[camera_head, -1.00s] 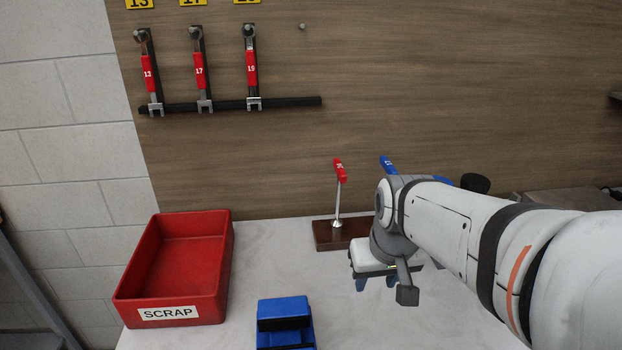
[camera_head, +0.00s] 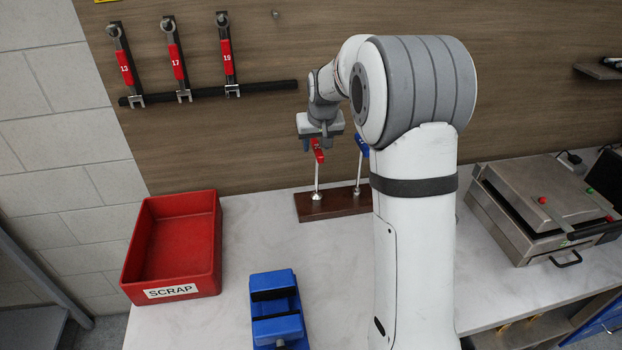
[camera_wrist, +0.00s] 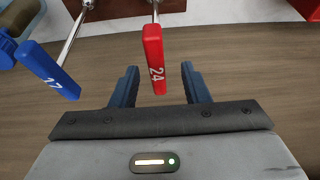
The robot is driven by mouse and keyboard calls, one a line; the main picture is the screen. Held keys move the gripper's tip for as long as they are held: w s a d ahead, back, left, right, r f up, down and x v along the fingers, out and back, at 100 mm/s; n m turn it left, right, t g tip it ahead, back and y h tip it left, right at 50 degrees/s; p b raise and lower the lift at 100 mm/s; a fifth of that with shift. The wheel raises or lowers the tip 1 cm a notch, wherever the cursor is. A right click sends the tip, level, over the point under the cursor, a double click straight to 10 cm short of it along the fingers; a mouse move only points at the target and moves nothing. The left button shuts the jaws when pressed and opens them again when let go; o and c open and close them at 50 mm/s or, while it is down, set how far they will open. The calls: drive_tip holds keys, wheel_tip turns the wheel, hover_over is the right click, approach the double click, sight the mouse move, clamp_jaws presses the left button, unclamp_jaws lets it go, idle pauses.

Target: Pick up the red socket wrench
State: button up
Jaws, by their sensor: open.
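The red socket wrench (camera_head: 318,152) stands upright on a metal shaft in a dark wooden block (camera_head: 345,203) on the bench, its red handle on top. In the wrist view its red handle (camera_wrist: 153,60), marked 24, reaches in between the fingertips. My gripper (camera_head: 319,143) is at the height of the handle, and its fingers (camera_wrist: 158,80) are open, one on each side and apart from it. A blue-handled socket wrench (camera_head: 361,147) stands beside it in the same block; in the wrist view it (camera_wrist: 45,72) is left of the fingers.
A red SCRAP bin (camera_head: 213,270) and a blue vise-like block (camera_head: 277,325) are on the bench. Several red-handled wrenches (camera_head: 177,66) hang on the wooden wall. A metal contact grill (camera_head: 540,200) stands at right. My arm hides part of the bench.

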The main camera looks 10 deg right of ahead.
drive_tip(key=p, duration=0.2)
hover_over(317, 176)
drive_tip(key=w, duration=0.1)
wheel_tip(317, 176, down, 5)
drive_tip(key=shift+w, duration=0.15)
clamp_jaws()
drive_tip(key=shift+r, duration=0.1)
